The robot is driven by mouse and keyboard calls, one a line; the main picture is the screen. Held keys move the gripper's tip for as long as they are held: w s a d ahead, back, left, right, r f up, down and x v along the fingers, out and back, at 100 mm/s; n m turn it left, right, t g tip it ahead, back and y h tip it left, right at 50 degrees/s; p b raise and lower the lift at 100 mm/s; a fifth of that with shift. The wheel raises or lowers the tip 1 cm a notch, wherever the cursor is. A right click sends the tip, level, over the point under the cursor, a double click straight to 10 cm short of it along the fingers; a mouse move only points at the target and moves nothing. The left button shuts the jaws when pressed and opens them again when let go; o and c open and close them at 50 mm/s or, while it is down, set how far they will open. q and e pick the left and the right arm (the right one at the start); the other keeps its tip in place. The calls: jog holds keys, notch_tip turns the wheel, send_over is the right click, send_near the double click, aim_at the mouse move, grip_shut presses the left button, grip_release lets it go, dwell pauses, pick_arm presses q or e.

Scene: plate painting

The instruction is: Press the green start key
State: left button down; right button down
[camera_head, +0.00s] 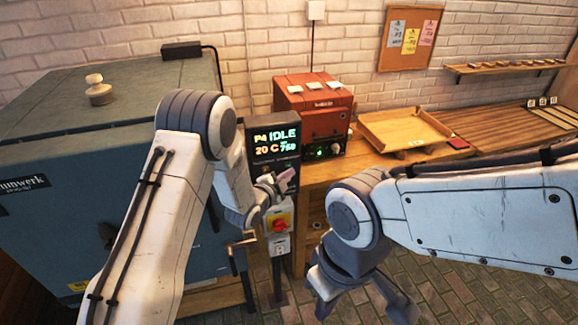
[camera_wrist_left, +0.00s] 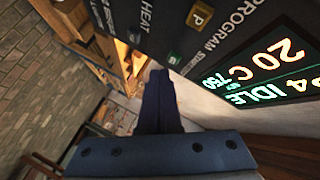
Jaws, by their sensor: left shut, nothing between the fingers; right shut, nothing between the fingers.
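The control panel (camera_head: 262,128) stands beside the blue-grey kiln, its display (camera_wrist_left: 268,72) lit with IDLE, 20 C and 750. In the left wrist view the panel face has HEAT and PROGRAM lettering and a yellow P key (camera_wrist_left: 200,15). Contact cannot be told. My right gripper (camera_head: 400,306) is shut and empty, low over the floor.
A red switch on a yellow plate (camera_head: 278,224) sits below the panel. The kiln (camera_head: 70,110) fills the left. A red-brown box (camera_head: 312,100) and a wooden tray (camera_head: 405,130) stand on the workbench to the right. Brick floor (camera_head: 470,290) lies open in front.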

pick_arm(q)
jog(key=shift+w, duration=0.1)
dwell(0.6)
jog(key=shift+w+a+b, duration=0.15)
jog(key=shift+w+b, duration=0.15)
jog(key=shift+b, duration=0.05)
jog(key=shift+w+a+b, duration=0.15)
jog(key=shift+w+b, duration=0.15)
jog(key=shift+w, duration=0.05)
dwell(0.5)
jog(key=shift+s, duration=0.1)
jog(key=shift+s+d+b, duration=0.25)
jog(key=shift+s+b, duration=0.05)
jog(key=shift+s, duration=0.35)
jog(key=shift+s+d+b, duration=0.25)
jog(key=shift+s, duration=0.55)
jog(key=shift+s+d+b, duration=0.25)
jog(key=shift+s+d, duration=0.05)
jog(key=shift+s, duration=0.5)
jog(key=shift+s+d+b, duration=0.25)
jog(key=shift+s, duration=0.55)
